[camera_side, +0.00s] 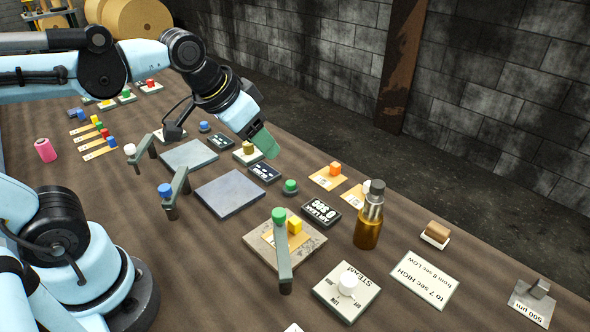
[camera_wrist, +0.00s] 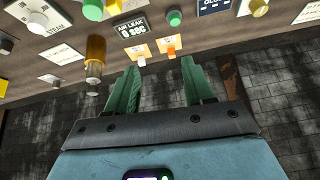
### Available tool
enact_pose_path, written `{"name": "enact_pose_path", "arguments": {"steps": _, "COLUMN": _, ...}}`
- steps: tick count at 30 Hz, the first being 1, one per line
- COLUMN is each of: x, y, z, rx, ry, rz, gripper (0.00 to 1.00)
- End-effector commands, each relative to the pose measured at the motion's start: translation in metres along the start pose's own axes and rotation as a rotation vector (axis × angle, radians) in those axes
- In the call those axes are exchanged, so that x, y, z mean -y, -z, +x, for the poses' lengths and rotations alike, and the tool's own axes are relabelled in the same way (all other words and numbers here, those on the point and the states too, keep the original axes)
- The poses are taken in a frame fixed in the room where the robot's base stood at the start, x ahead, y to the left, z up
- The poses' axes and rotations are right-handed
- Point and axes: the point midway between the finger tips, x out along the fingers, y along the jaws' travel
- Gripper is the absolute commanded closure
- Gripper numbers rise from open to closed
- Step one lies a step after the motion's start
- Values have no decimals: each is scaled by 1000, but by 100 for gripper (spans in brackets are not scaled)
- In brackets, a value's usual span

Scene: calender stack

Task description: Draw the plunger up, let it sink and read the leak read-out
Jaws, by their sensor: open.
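A green-topped lever (camera_side: 281,245) stands left of the cylinder, a STEAM dial plate (camera_side: 347,290) in front. A sign about seconds LOW and HIGH (camera_side: 421,280) lies right.

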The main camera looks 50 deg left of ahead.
Motion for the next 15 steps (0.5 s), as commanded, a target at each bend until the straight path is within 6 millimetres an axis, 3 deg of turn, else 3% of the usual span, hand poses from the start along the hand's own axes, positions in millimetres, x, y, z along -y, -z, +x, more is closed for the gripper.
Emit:
{"name": "enact_pose_path", "arguments": {"steps": 1, "x": 5, "y": -14, "z": 5, "rx": -22, "ry": 11, "rz": -28, "gripper": 48}}
{"name": "enact_pose_path", "arguments": {"steps": 6, "x": 14, "y": -39, "z": 16, "rx": -74, "ry": 31, "rz": -86, "gripper": 48}}
{"name": "enact_pose_path", "arguments": {"steps": 15, "x": 16, "y": -45, "z": 19, "rx": -88, "ry": 36, "rz": -101, "gripper": 48}}
